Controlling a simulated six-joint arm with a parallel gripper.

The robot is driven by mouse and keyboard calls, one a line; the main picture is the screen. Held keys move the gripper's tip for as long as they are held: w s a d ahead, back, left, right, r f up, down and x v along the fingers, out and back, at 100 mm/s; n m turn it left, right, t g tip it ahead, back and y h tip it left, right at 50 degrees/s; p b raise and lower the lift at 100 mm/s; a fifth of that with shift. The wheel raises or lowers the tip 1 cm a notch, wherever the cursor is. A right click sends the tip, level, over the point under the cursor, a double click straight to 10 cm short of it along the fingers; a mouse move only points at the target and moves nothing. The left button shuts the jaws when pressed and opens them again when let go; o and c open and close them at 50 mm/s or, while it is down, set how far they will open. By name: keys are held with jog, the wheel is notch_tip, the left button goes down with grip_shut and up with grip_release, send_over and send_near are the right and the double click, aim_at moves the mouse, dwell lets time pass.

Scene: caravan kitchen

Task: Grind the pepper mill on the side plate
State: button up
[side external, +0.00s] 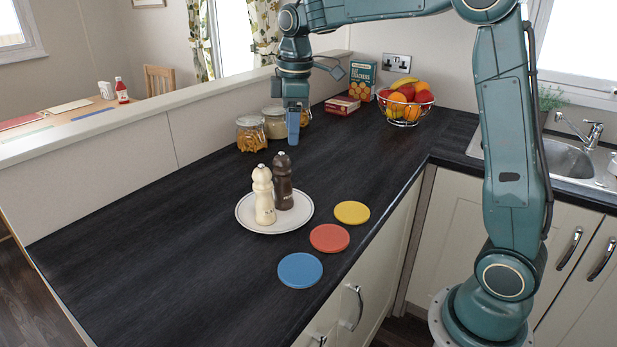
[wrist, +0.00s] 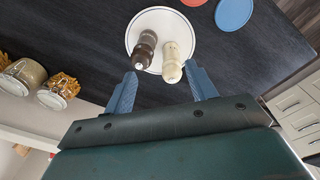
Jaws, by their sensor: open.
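Two mills stand upright side by side on a white side plate (side external: 246,224) on the dark counter. The dark brown mill (side external: 283,182) is behind the cream mill (side external: 263,198) in the side view. In the wrist view the brown mill (wrist: 145,49) is left and the cream mill (wrist: 173,62) is right, on the plate (wrist: 165,14). My gripper (side external: 293,128) is above the counter, behind and higher than the mills, pointing down. In the wrist view my gripper (wrist: 163,88) has its blue fingers spread wide and empty, apart from both mills.
Blue (side external: 300,270), red (side external: 329,238) and yellow (side external: 352,212) discs lie along the counter's front edge. Glass jars (side external: 251,135), a cracker box (side external: 362,80) and a wire fruit basket (side external: 405,112) stand towards the back. The counter left of the plate is clear.

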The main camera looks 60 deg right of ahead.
jog(key=n+g, duration=0.1)
jog(key=n, duration=0.1)
send_over(282, 157)
jog(key=f, duration=0.4)
jog(key=shift+w+d, duration=0.4)
jog(key=shift+f, duration=0.25)
jog(key=shift+f, duration=2.8)
jog(key=c, duration=0.8)
